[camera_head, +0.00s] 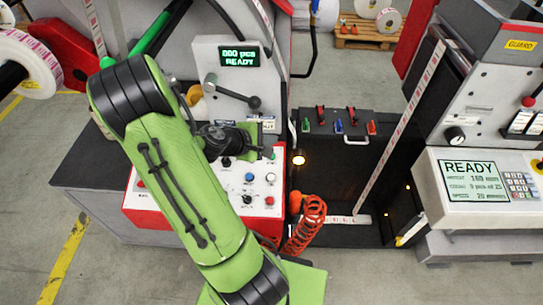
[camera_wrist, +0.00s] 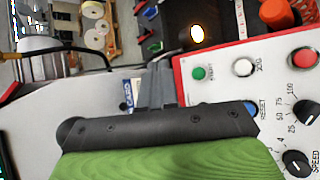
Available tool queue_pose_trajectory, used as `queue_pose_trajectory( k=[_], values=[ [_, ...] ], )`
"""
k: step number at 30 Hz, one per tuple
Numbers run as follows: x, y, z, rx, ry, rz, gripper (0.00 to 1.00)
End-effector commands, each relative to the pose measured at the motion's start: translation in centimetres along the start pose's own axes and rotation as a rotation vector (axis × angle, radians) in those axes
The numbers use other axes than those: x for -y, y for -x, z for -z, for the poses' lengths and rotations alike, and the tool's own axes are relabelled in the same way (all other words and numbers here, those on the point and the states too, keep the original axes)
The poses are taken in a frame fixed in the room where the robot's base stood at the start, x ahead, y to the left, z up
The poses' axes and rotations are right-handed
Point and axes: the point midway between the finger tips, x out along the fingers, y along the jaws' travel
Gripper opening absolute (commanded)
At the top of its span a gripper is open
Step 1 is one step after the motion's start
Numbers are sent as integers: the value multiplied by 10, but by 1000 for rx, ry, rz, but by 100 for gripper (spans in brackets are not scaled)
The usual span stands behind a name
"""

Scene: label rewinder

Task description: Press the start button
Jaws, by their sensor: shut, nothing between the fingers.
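The green button (camera_wrist: 199,73), with a small label beside it that looks like START, sits on the white, red-edged control panel (camera_wrist: 225,85) in the wrist view. In the head view the green button (camera_head: 272,156) shows at the panel's top right corner. My gripper (camera_wrist: 157,72) is shut and empty, its fingers beside the panel's red edge, to the left of the green button in the wrist view and apart from it. In the head view my gripper (camera_head: 252,132) is above the panel's upper edge, partly hidden by my arm.
A white button (camera_wrist: 243,67), a blue RESET button (camera_wrist: 250,107), a red button (camera_wrist: 303,58) and black knobs (camera_wrist: 305,110) share the panel. A lever (camera_head: 240,95) and a display reading READY (camera_head: 239,56) are above it. An orange coiled hose (camera_head: 305,225) hangs at its right.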

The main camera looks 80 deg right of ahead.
Motion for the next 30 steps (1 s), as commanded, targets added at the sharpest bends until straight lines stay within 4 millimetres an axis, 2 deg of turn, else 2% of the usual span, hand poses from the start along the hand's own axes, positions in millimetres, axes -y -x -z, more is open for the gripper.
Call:
queue_pose_trajectory(
  k=[15, 30],
  values=[
    [41, -53, 38, 1, 0, 1, 0],
    [42, -56, 41, 0, 0, 0, 0]
  ],
)
